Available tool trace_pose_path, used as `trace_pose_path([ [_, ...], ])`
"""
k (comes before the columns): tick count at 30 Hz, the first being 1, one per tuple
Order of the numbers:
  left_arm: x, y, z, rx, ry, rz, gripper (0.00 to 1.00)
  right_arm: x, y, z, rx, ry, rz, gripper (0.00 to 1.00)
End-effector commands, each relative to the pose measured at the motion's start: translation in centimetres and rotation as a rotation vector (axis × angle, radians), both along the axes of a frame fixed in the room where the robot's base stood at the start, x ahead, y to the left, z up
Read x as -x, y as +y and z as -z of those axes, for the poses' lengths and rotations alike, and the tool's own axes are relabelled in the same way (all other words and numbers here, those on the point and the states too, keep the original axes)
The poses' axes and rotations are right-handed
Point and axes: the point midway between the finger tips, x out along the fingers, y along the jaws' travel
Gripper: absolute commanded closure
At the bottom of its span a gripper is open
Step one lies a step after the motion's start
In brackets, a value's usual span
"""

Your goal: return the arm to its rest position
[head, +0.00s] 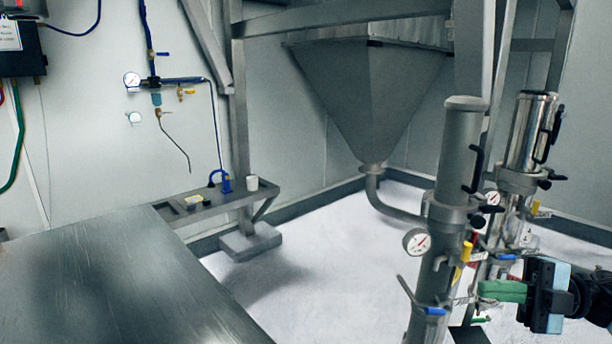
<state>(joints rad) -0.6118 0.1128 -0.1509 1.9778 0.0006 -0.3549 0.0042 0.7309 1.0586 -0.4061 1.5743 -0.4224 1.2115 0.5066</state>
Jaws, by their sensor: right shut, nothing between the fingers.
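My right gripper (500,291) comes in from the right edge at the lower right of the head view. Its green fingers point left and are shut with nothing between them. The fingertips are close to the valves and pipework of the metal cylinders; I cannot tell whether they touch. My left gripper is out of view.
Two upright metal cylinders (462,150) with gauges and coloured valve handles stand at the right. A large hopper (370,95) hangs behind them. A bare metal table (110,285) fills the lower left. A narrow shelf (185,213) holds a white cup (252,183). The pale floor between is clear.

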Motion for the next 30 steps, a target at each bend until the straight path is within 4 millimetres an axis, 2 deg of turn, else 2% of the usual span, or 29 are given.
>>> trace_pose_path([
  [8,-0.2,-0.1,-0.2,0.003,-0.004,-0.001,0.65,-0.9,4.2,6.4,-0.214,0.130,0.161,1.00],
  [13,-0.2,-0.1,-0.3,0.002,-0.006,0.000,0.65,-0.4,6.7,12.5,-0.360,0.288,0.351,1.00],
  [17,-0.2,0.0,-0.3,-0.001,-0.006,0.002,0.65,0.9,7.8,18.0,-0.442,0.444,0.533,1.00],
  [20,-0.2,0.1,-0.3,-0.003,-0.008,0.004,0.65,2.7,8.4,22.4,-0.482,0.581,0.678,1.00],
  [23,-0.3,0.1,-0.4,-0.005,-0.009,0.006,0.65,5.4,8.8,26.9,-0.498,0.730,0.828,1.00],
  [26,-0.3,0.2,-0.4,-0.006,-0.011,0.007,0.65,9.0,9.2,31.4,-0.492,0.892,0.975,1.00],
  [30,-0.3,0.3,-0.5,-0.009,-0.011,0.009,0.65,15.4,9.7,37.2,-0.445,1.131,1.171,1.00],
])
